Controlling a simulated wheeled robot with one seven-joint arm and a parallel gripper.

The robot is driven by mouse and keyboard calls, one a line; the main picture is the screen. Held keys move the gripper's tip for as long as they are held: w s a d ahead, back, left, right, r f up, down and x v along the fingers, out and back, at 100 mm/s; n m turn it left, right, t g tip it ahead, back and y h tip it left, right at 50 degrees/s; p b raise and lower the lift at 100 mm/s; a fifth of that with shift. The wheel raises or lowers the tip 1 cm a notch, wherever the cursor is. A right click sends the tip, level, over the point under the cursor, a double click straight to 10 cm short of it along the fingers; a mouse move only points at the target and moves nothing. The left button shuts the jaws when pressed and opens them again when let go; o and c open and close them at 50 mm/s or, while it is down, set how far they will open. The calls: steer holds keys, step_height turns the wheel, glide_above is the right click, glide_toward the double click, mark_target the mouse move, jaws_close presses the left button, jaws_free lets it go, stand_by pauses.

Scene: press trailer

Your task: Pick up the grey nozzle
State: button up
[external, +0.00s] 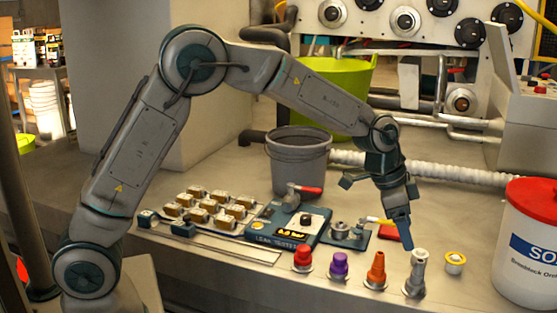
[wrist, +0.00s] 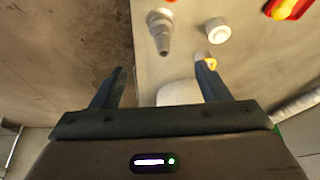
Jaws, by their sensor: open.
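The grey nozzle (external: 416,272) stands upright on the bench near its front edge, at the right end of a row of nozzles. In the wrist view the grey nozzle (wrist: 160,32) shows at top centre, beyond the gap between the fingertips. My gripper (external: 408,238) is just above and slightly left of the nozzle in the external view, pointing down. In the wrist view my gripper (wrist: 160,82) has its fingers wide apart with nothing held between them. The nozzle is apart from the fingers in the wrist view.
Orange (external: 376,270), purple (external: 339,267) and red (external: 302,258) nozzles stand to the left. A white and yellow ring (external: 455,262) lies close right of the grey nozzle. A white tub with a red lid (external: 530,245) stands farther right. A grey bucket (external: 298,160) is behind.

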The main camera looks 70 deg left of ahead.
mark_target(417, 276)
steer(key=x, duration=0.8)
steer(key=shift+w+d+f, duration=0.1)
steer(key=shift+f, duration=0.15)
steer(key=shift+a+x, duration=0.15)
steer(key=shift+x, duration=1.15)
steer(key=shift+a+x, duration=0.15)
steer(key=shift+x, duration=1.2)
steer(key=c, duration=1.1)
